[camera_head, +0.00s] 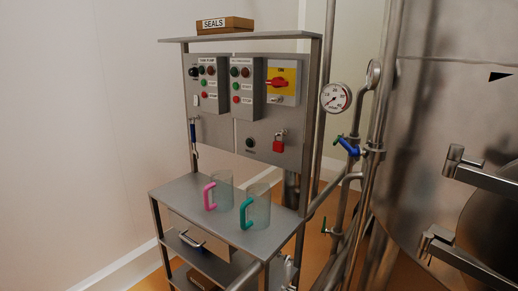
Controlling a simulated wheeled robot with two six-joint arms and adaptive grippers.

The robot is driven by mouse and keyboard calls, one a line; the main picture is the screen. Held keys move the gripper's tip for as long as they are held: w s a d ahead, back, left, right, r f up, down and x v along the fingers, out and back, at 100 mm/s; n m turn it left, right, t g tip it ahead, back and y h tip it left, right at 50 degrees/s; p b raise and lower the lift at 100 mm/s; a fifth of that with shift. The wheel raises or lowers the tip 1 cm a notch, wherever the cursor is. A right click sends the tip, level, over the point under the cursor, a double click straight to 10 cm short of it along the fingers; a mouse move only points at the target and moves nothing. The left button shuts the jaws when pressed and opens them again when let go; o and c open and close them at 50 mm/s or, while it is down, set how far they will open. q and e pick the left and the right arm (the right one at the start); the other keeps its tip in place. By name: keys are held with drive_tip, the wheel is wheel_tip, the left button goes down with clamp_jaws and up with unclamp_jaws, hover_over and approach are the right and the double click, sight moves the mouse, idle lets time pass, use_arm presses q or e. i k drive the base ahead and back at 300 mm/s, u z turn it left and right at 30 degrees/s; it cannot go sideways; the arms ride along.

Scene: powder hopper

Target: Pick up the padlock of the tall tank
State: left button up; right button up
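A red padlock (278,146) hangs by its shackle at the lower right of the grey control panel (225,133), below the yellow switch plate. It is the only padlock I can make out. The large steel tank (440,110) fills the right side of the view, with clamp handles (482,176) on its front. Neither of my grippers shows in the head view, so nothing is seen touching the padlock.
A steel rack shelf (185,190) below the panel holds a pink-handled clear jug (224,188) and a teal-handled one (259,206). A SEALS box (225,25) sits on top. Pipes with a gauge (335,97) and blue valve lever (348,146) stand between rack and tank.

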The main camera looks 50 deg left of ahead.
sight(277, 147)
drive_tip(key=u, duration=1.25)
drive_tip(key=i, duration=0.05)
drive_tip(key=u, duration=0.1)
